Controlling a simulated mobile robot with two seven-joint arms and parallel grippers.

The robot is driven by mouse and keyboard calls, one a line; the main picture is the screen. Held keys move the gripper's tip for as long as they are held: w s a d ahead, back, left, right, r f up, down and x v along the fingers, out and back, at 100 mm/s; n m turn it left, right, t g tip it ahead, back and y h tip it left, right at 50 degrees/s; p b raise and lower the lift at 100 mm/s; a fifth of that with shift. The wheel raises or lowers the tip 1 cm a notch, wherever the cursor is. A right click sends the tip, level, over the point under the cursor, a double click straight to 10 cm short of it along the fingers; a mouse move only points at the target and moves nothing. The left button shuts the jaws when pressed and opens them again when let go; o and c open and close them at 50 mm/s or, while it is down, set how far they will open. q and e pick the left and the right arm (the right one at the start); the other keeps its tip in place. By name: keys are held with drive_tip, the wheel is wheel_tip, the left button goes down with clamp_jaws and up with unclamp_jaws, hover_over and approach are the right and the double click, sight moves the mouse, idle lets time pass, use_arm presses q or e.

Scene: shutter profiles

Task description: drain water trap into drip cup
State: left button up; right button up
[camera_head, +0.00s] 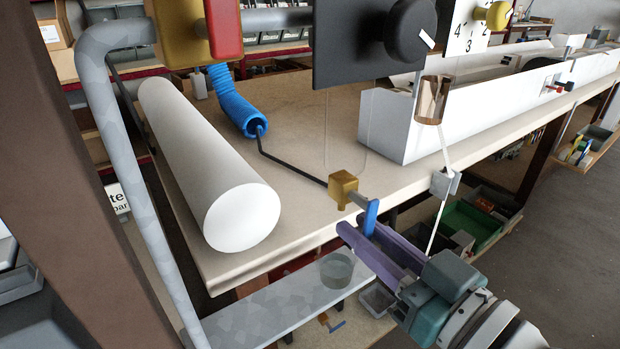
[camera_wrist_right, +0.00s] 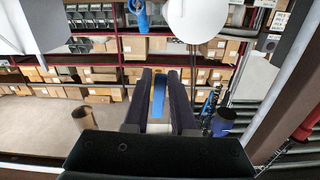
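A small brass drain valve (camera_head: 343,188) sits on a dark thin pipe at the table's front edge. Its blue lever (camera_head: 370,217) points down and also shows in the right wrist view (camera_wrist_right: 158,98). My right gripper (camera_head: 361,228) has its purple fingers on either side of the lever's lower part, apart. I cannot tell whether either finger touches the lever. The clear grey drip cup (camera_head: 336,268) stands upright on a shelf, below the valve. An amber see-through bowl (camera_head: 432,100), possibly the water trap, hangs under the dial panel. My left gripper is not in view.
A thick white roll (camera_head: 242,217) lies on the table (camera_head: 300,110) at left. A blue coiled hose (camera_head: 235,103) lies beside it. Long white profiles (camera_head: 440,115) run along the right. A grey pipe (camera_head: 97,100) stands at left; the grey shelf (camera_head: 270,315) is below.

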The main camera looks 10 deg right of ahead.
drive_tip(key=o, duration=0.3)
drive_tip(key=v, duration=1)
